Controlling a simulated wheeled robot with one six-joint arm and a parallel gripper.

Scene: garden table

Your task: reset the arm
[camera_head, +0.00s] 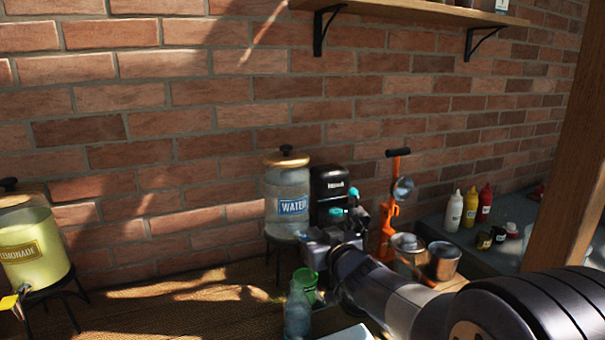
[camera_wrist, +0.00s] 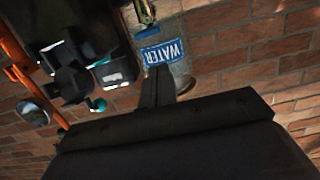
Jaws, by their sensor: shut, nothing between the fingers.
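My arm reaches in from the lower right of the head view. My gripper (camera_wrist: 162,72) shows in the wrist view as narrow dark fingers pressed together, with nothing between them. In that view its tips are beside the blue WATER label. In the head view the gripper is small and dark against the clutter in front of the black machine (camera_head: 329,182), and its fingers are hard to make out.
The glass water dispenser (camera_head: 288,200) stands left of the black machine. An orange press (camera_head: 390,215) and metal cans (camera_head: 444,262) are to the right. A lemonade dispenser (camera_head: 33,250) is far left. Bare wood lies between.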

